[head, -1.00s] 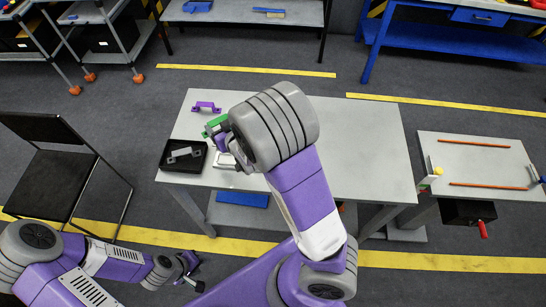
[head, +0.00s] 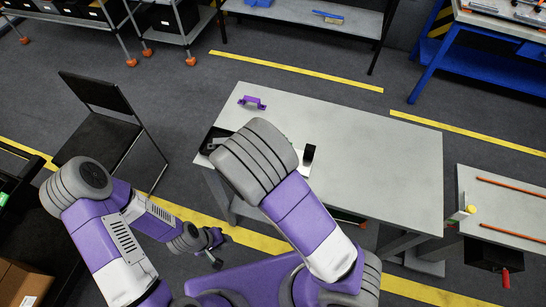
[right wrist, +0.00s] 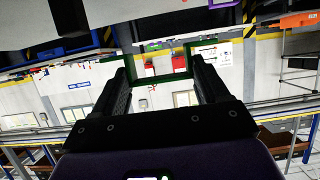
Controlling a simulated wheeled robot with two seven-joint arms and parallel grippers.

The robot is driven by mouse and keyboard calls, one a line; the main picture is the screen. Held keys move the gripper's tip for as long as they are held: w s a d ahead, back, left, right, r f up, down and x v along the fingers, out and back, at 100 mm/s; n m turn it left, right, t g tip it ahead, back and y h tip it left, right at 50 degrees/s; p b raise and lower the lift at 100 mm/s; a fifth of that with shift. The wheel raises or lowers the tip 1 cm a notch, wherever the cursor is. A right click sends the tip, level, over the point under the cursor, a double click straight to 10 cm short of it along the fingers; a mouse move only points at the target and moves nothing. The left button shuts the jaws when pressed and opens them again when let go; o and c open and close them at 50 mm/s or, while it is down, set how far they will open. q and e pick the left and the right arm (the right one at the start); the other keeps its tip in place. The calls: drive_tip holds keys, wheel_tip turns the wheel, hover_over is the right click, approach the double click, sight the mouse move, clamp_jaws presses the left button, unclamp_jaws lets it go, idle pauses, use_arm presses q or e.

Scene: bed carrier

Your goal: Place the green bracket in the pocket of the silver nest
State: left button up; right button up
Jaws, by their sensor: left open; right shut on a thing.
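The green bracket (right wrist: 158,79) shows in the right wrist view, between the two dark fingers of my right gripper (right wrist: 160,64), which is shut on it. In the head view the wrist of my right arm hides the bracket and most of this gripper. I cannot make out the silver nest; the same arm covers that part of the table (head: 385,165). A small black part (head: 308,153) shows just right of the wrist, and I cannot tell what it is. My left gripper (head: 217,252) is open and empty, low in front of the table.
A purple bracket (head: 252,102) lies near the table's far left corner. A black tray (head: 207,142) with a grey part sits at the left edge, partly covered by my arm. The table's right half is clear. A black chair (head: 100,138) stands left; a smaller table (head: 500,207) stands right.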

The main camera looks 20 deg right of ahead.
wheel_tip(320, 180, down, 9)
drive_tip(key=shift+d+f+b, duration=0.1)
drive_tip(key=shift+f+b, duration=0.05)
drive_tip(key=shift+b, duration=0.9)
drive_tip(key=shift+f, duration=0.35)
drive_tip(key=shift+c, duration=0.5)
drive_tip(key=shift+s, duration=0.2)
drive_tip(key=o, duration=1.2)
drive_tip(key=shift+w, duration=0.1)
